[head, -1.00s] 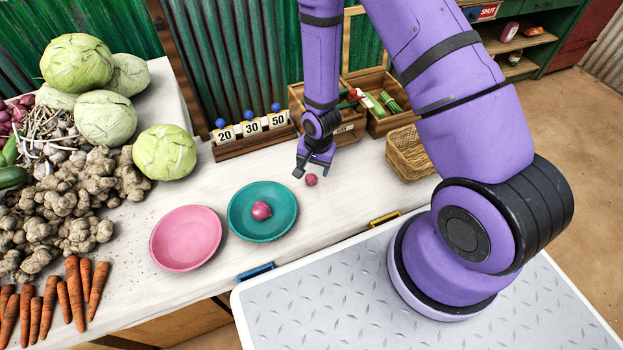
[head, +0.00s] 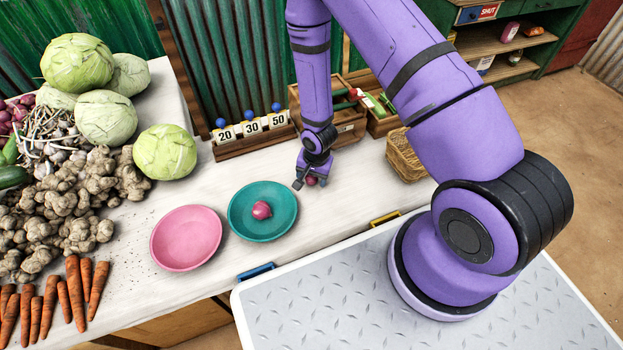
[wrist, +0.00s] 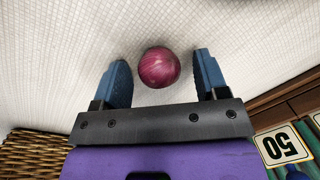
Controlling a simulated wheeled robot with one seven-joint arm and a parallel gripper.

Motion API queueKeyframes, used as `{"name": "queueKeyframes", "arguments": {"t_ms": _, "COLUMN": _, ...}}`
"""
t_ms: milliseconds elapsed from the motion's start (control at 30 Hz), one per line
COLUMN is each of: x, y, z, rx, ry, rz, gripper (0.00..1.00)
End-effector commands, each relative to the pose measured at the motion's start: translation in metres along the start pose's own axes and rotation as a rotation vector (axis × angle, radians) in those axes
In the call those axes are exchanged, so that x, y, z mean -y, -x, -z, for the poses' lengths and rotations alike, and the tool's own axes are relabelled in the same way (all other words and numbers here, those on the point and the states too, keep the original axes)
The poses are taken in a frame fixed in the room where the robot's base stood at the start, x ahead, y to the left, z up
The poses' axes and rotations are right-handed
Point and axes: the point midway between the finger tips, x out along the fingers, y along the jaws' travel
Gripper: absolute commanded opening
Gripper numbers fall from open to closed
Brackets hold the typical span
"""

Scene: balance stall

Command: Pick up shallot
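A small purple-red shallot (head: 311,181) lies on the white counter, partly hidden by my gripper (head: 310,183) in the head view. In the wrist view, the shallot (wrist: 159,67) sits between the tips of my two blue fingers, with a gap on each side. My gripper (wrist: 162,76) is open and low over the counter. A second shallot (head: 262,210) lies in the teal bowl (head: 240,225), left of my gripper.
A pink bowl (head: 186,238) stands left of the teal bowl. Number cards (head: 251,127), wooden crates (head: 349,128) and a wicker basket (head: 403,158) stand behind and right of my gripper. Cabbages (head: 165,152), ginger and carrots (head: 75,290) fill the left side.

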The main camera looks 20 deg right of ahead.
Motion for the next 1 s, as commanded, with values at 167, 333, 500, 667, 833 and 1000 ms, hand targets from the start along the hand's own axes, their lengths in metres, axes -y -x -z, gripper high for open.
{"name": "queueKeyframes", "arguments": {"t_ms": 167, "x": 0.000, "y": 0.000, "z": 0.000, "rx": 0.000, "ry": 0.000, "rz": 0.000, "gripper": 0.26}}
{"name": "queueKeyframes", "arguments": {"t_ms": 333, "x": 0.000, "y": 0.000, "z": 0.000, "rx": 0.000, "ry": 0.000, "rz": 0.000, "gripper": 0.16}}
{"name": "queueKeyframes", "arguments": {"t_ms": 500, "x": 0.000, "y": 0.001, "z": 0.000, "rx": 0.000, "ry": 0.000, "rz": 0.000, "gripper": 0.16}}
{"name": "queueKeyframes", "arguments": {"t_ms": 667, "x": 0.001, "y": 0.006, "z": 0.000, "rx": 0.000, "ry": 0.001, "rz": 0.000, "gripper": 0.16}}
{"name": "queueKeyframes", "arguments": {"t_ms": 833, "x": 0.002, "y": 0.019, "z": 0.000, "rx": -0.001, "ry": 0.000, "rz": 0.002, "gripper": 0.16}}
{"name": "queueKeyframes", "arguments": {"t_ms": 1000, "x": 0.004, "y": 0.038, "z": -0.003, "rx": 0.001, "ry": 0.001, "rz": 0.000, "gripper": 0.16}}
